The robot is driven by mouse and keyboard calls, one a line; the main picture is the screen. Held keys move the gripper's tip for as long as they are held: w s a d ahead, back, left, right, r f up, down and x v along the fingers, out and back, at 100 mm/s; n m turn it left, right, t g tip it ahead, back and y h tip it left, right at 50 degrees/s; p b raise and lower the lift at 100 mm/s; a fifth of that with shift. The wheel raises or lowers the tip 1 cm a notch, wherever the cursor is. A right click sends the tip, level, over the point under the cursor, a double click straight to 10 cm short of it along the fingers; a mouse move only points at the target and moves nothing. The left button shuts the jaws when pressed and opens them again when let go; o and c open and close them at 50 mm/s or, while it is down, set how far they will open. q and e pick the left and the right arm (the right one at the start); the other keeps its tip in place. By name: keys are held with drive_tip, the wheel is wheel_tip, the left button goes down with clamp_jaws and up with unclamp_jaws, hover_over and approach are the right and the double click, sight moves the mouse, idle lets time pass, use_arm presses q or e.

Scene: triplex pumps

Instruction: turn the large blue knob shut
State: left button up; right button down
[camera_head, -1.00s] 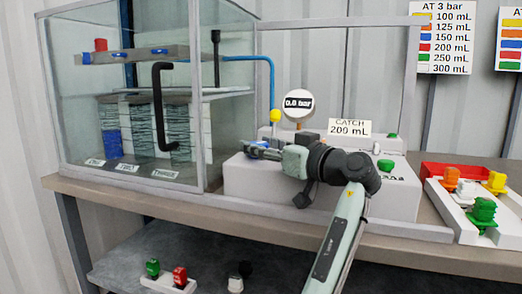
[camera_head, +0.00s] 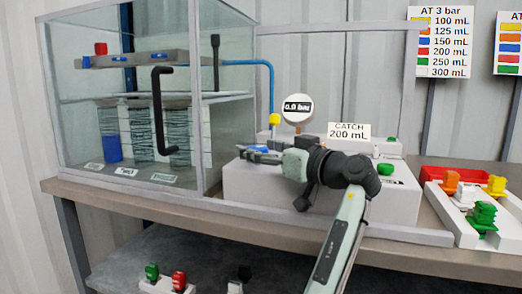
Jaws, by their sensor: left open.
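A blue knob (camera_head: 257,149) sits at the left end of the top of the white pump block (camera_head: 245,182). It is partly hidden by my left gripper (camera_head: 246,154). That gripper is open and points left, with its fingers at the knob. I cannot tell whether they touch it or lie on both sides of it. My left arm comes up from the bottom and bends over the front of the block. My right gripper is not in view.
A glass cabinet (camera_head: 125,95) with a black handle (camera_head: 158,110) stands left. A gauge (camera_head: 298,107) reading 0.0 bar, a yellow knob (camera_head: 275,119) and a "CATCH 200 mL" sign (camera_head: 349,131) are behind the gripper. A white tray (camera_head: 447,215) of coloured parts is right.

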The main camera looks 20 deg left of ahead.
sight(261, 149)
use_arm(q)
wheel_tip(261, 149, up, 10)
drive_tip(key=shift+f, duration=0.1)
idle(0.5)
